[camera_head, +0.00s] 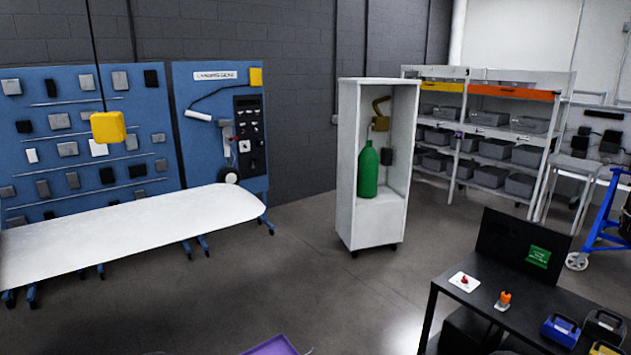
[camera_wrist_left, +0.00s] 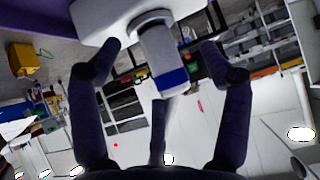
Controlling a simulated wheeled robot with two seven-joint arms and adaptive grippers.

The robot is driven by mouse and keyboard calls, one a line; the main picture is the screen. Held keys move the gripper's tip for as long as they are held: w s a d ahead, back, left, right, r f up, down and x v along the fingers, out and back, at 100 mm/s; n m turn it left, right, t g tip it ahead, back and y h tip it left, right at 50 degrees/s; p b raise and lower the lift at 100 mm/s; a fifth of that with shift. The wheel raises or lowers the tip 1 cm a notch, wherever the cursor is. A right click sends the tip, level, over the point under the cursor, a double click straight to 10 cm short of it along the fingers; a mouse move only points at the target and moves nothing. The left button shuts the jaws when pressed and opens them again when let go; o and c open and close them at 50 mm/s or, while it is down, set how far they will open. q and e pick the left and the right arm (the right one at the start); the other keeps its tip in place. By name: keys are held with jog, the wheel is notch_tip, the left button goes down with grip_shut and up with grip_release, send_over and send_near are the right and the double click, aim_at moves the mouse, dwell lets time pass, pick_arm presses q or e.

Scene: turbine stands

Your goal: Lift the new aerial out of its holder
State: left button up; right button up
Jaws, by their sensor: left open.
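My left gripper (camera_wrist_left: 161,47) is open in the left wrist view, with dark fingers at the left and right. Between and beyond the fingertips is a pale grey cylinder (camera_wrist_left: 160,55) with a blue band at its lower end in the picture. It joins a white block (camera_wrist_left: 120,12) at the top of that view. It may be the aerial in its holder; I cannot tell for certain. A clear gap shows between the cylinder and each finger, so it is not gripped. Neither gripper shows in the head view. My right gripper is not in view.
A purple edge (camera_head: 272,346) shows at the bottom of the head view. A black table (camera_head: 455,287) with small items stands at right. A white cabinet (camera_head: 346,160) holds a green bottle (camera_head: 369,171). A white-topped bench (camera_head: 130,226) is at left. Open floor lies between.

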pick_arm(q)
jog(key=shift+w+f, duration=0.3)
